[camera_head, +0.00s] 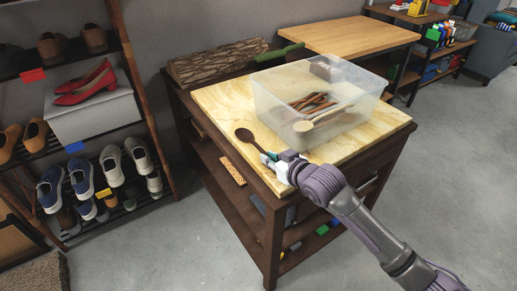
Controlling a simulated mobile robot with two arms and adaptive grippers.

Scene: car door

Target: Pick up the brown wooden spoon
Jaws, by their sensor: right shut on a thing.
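The brown wooden spoon (246,137) is at the front left of the light marble-like counter top (215,98), with its dark bowl pointing left and away from me. My right gripper (268,157) is shut on the spoon's handle. The rest of the handle is hidden by the gripper. I cannot tell whether the spoon touches the counter. My left gripper is not in view.
A clear plastic bin (345,92) with several wooden utensils (313,103) stands just right of the spoon. A shoe rack (80,110) stands at the left. The counter's front left edge is close to the gripper.

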